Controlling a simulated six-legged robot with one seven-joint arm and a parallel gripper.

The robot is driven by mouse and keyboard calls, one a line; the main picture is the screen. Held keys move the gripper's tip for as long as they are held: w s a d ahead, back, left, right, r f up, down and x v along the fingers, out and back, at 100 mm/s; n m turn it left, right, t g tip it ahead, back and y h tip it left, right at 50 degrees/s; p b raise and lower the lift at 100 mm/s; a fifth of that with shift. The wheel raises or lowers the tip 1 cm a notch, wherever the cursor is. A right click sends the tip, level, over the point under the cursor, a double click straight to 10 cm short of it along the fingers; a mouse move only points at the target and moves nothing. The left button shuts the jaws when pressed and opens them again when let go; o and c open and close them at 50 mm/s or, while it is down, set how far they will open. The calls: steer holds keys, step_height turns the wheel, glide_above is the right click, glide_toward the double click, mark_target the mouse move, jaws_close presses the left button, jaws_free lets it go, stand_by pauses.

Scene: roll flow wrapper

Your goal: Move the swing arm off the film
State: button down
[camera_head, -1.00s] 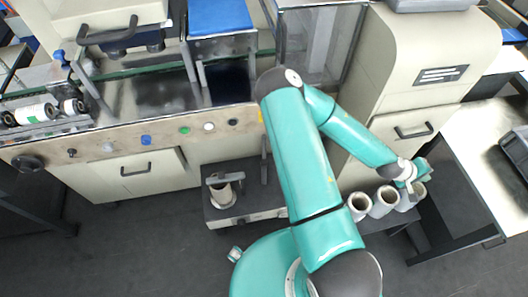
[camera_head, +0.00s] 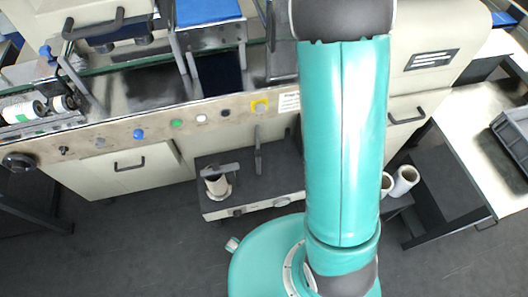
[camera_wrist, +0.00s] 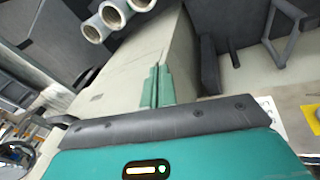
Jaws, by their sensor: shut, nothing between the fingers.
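In the head view, a pale film roll (camera_head: 218,191) stands on a low grey unit (camera_head: 285,201) below the machine's panel. A dark bar, which looks like the swing arm (camera_head: 221,170), lies across the top of the roll. My gripper is hidden behind my teal arm in the head view. In the wrist view, my gripper (camera_wrist: 157,87) shows its two teal fingers close together, shut and empty. A dark grey bent frame (camera_wrist: 286,34) shows at the upper right there; I cannot tell whether it is part of the swing arm.
White spare rolls (camera_head: 405,179) stand at the right, partly behind my arm, and also show in the wrist view (camera_wrist: 112,14). A dark upright lever (camera_head: 258,152) stands right of the film roll. The left floor is clear.

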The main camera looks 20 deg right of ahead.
steer(key=w+a+r+n+t+y, duration=0.1)
steer(key=w+a+r+t+y, duration=0.15)
steer(key=a+r, duration=1.3)
steer(key=s+a+r+n+t, duration=0.1)
steer(key=s+a+r, duration=0.3)
steer(key=r, duration=0.3)
steer(key=s+a+r+n+t+y, duration=0.1)
steer(key=s+a+r, duration=0.3)
steer(key=s+r, duration=0.3)
steer(key=shift+r+n, duration=0.4)
steer(key=shift+r, duration=0.25)
steer(key=shift+a, duration=0.1)
